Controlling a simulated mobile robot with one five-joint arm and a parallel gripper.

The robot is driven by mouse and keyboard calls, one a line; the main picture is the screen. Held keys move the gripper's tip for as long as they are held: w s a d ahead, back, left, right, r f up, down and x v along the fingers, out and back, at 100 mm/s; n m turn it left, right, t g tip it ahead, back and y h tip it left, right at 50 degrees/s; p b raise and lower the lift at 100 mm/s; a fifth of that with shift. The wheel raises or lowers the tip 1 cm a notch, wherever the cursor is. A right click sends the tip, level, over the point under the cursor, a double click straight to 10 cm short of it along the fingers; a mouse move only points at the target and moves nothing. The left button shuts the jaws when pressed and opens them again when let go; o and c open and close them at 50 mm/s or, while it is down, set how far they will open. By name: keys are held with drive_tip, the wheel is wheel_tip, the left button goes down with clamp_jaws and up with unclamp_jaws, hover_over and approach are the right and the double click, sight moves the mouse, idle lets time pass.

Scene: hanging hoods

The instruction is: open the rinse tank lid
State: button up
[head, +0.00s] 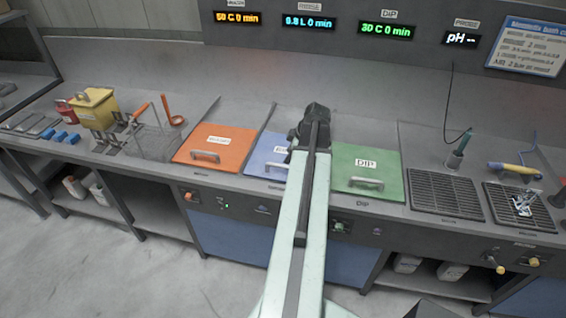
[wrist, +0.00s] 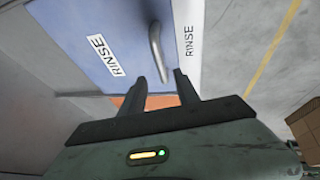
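The rinse tank lid (head: 266,152) is a blue panel lying flat between the orange and green lids in the head view. My arm covers its right part. In the wrist view the blue lid (wrist: 95,45) carries a RINSE label and a curved grey bar handle (wrist: 156,52). My gripper (wrist: 161,74) is open, its two dark fingers apart with nothing between them. The handle lies just beyond the fingertips, apart from them as far as I can see. In the head view my gripper (head: 313,118) is over the lid area; its fingers cannot be made out there.
The orange lid (head: 217,147) is to the left and the green DIP lid (head: 366,172) to the right, both lying flat with handles. A yellow container (head: 95,107) and tools stand at far left. Drain grates (head: 445,192) are at right. Lit displays (head: 309,22) hang above.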

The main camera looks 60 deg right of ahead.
sight(283, 166)
drive_tip(key=b+x, duration=0.6)
drive_tip(key=x, duration=0.2)
drive_tip(key=shift+b, duration=0.4)
drive_tip(key=shift+r, duration=0.1)
clamp_jaws()
idle(0.7)
